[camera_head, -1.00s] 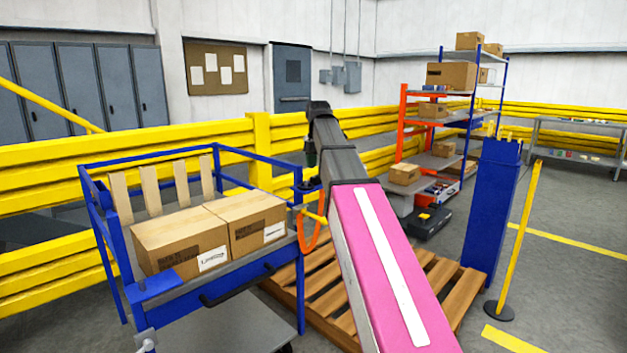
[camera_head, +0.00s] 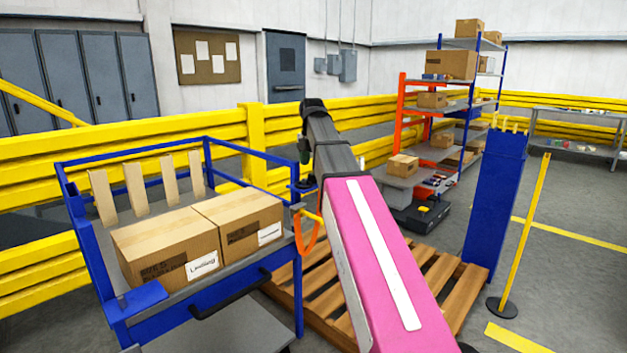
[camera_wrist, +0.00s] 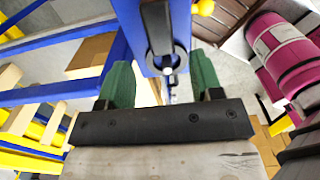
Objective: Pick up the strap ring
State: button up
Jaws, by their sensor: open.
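An orange loop (camera_head: 306,236), which looks like the strap ring, hangs at the right corner post of the blue cart, beside a short yellow piece. My gripper (camera_head: 304,150) points down above that corner, higher than the loop and apart from it. In the wrist view my gripper (camera_wrist: 163,72) has its two green fingers apart with nothing held. Between and beyond them are a blue cart part and a dark fitting with a small grey ring-like end (camera_wrist: 166,60); I cannot tell if this belongs to the strap ring. The orange loop is not clear in the wrist view.
The blue cart (camera_head: 235,307) carries two cardboard boxes (camera_head: 165,246) and wooden slats. A wooden pallet (camera_head: 440,275) lies right of it. A blue column (camera_head: 494,205) and a yellow post (camera_head: 523,235) stand farther right. Yellow barriers (camera_head: 225,120) run behind.

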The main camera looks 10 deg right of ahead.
aim_at(310, 179)
jog(key=shift+w+d+f, duration=0.1)
jog(key=shift+d+f, duration=0.05)
jog(key=shift+f, duration=1.15)
jog(key=shift+d+f, duration=0.15)
jog(key=shift+f, duration=1.1)
jog(key=c, duration=1.1)
